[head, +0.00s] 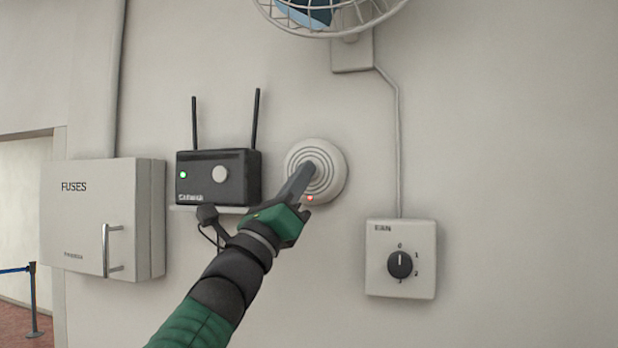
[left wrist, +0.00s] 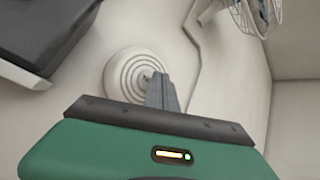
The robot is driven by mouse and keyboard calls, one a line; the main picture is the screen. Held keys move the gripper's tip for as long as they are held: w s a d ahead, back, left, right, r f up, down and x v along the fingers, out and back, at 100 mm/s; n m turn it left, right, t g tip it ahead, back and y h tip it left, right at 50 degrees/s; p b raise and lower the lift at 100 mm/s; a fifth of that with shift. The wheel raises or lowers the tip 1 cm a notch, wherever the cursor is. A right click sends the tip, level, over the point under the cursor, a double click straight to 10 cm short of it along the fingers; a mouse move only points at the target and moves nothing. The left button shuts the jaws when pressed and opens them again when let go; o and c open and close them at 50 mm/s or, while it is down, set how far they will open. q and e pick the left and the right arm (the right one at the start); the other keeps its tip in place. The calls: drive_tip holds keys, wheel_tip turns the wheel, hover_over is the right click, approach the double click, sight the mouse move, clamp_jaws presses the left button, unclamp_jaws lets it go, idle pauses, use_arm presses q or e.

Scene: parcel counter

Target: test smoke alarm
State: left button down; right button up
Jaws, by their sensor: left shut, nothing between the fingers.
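The smoke alarm (head: 333,163) is a round white disc with concentric rings on the wall, and a small red light glows at its lower edge. My left gripper (head: 308,168) is shut and empty, its fingertips in front of the ringed middle of the alarm. In the left wrist view the alarm (left wrist: 118,80) shows beyond the shut fingers (left wrist: 155,82), which overlap its right part. I cannot tell whether the tips touch it. The fingers and hand hide part of the alarm. My right gripper is not in view.
A black router (head: 240,178) with two antennas stands on a small shelf left of the alarm. A fuse box (head: 90,215) hangs further left. A fan (head: 350,14) is above, and a dial switch box (head: 400,283) is at lower right.

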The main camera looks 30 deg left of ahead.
use_arm(q)
drive_tip(key=shift+y, duration=0.3)
drive_tip(key=s+d+b, duration=0.1)
drive_tip(key=s+b, duration=0.2)
drive_tip(key=s, duration=0.3)
drive_tip(key=shift+d, duration=0.25)
drive_tip(key=shift+w, duration=0.1)
